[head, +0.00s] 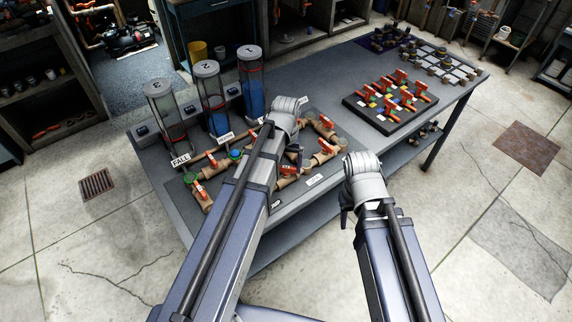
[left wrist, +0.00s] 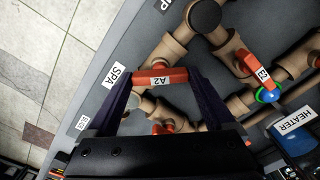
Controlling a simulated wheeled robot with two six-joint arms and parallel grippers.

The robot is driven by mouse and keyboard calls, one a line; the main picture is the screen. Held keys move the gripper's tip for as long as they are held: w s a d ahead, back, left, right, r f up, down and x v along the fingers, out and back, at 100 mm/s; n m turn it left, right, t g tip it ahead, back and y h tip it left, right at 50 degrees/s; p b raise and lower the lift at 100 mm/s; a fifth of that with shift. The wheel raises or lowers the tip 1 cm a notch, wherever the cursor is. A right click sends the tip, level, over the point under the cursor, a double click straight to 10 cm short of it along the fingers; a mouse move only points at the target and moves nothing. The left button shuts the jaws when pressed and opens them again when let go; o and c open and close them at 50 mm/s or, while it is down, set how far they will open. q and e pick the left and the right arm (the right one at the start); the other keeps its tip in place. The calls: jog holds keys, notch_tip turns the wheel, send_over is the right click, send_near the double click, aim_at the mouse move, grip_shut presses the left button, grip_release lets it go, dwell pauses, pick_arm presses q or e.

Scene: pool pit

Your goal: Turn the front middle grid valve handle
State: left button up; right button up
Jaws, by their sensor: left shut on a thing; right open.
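A red valve handle labelled A2 (left wrist: 160,77) lies across between the two dark fingers of my left gripper (left wrist: 162,84), which is shut on it. It sits on tan pipework beside the SPA label (left wrist: 115,76). In the head view my left gripper (head: 293,158) reaches down over the pipework on the bench, and my arm hides part of it. Another red handle (left wrist: 262,75) stands to the right in the left wrist view, near a blue and green ring. My right gripper (head: 347,202) is open and empty, beyond the bench's front edge.
Three clear cylinders, one of them (head: 210,100), stand at the bench's back left. A black board (head: 365,108) with several red-handled valves lies to the right. The grey bench top (head: 335,80) is bare between them. A HEATER label (left wrist: 296,120) lies near the pipes.

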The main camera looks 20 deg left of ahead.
aim_at(286, 167)
pick_arm(q)
jog(key=n, duration=0.4)
jog(key=shift+n, duration=2.5)
jog(key=o, duration=1.1)
notch_tip(286, 167, up, 8)
jog(key=p, duration=0.8)
jog(key=shift+f, duration=0.1)
